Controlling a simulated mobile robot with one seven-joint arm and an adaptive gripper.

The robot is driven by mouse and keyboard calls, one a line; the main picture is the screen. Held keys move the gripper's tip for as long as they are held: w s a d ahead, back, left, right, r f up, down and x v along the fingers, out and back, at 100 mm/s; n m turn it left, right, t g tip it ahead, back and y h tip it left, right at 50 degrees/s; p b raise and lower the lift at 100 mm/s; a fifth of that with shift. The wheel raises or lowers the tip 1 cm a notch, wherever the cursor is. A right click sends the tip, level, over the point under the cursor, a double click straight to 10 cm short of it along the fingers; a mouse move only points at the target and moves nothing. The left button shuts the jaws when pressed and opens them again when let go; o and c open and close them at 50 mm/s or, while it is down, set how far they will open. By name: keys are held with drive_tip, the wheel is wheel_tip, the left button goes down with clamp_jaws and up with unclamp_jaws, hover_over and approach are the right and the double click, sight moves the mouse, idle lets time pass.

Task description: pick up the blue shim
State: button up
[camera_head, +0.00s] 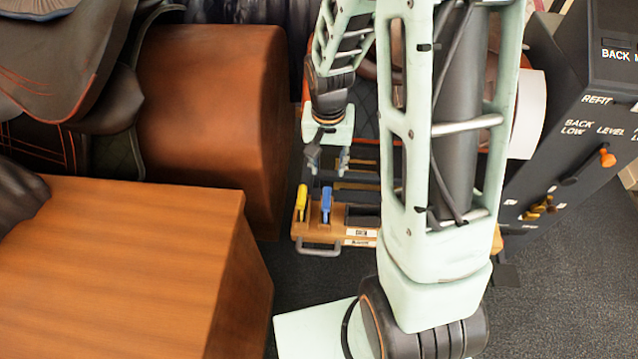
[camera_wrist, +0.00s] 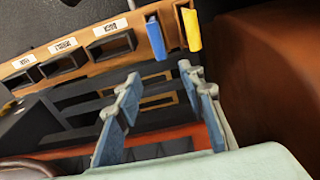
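The blue shim (camera_head: 326,205) stands in a wooden rack (camera_head: 303,233), just right of a yellow shim (camera_head: 301,203) in the head view. In the wrist view the blue shim (camera_wrist: 156,40) shows at the rack's end, left of the yellow shim (camera_wrist: 191,28). My gripper (camera_head: 328,160) is open, with nothing between its fingers. In the head view it appears just above the blue shim in the picture. In the wrist view its two fingertips (camera_wrist: 156,76) are spread apart below the blue shim in the picture and do not touch it.
Several labelled dark slots (camera_wrist: 110,46) line the rack's edge beside the shims. A metal handle (camera_head: 318,251) projects from the rack's front. A brown leather cylinder (camera_head: 215,120) and a wooden block (camera_head: 120,250) stand left. A dark labelled panel (camera_head: 590,140) stands right.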

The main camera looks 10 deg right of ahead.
sight(327, 196)
drive_tip(key=shift+g, duration=0.4)
drive_tip(key=f, duration=0.2)
drive_tip(key=s+f+b, duration=0.1)
drive_tip(key=f, duration=0.2)
drive_tip(key=a+f, duration=0.1)
drive_tip(key=f, duration=0.1)
drive_tip(key=shift+s+f, duration=0.3)
drive_tip(key=shift+s, duration=0.1)
drive_tip(key=f, duration=0.2)
drive_tip(key=f+b, duration=0.2)
drive_tip(key=f, duration=0.1)
drive_tip(key=shift+w+d+f, duration=0.15)
drive_tip(key=shift+d+f, duration=0.1)
drive_tip(key=shift+f, duration=0.05)
clamp_jaws()
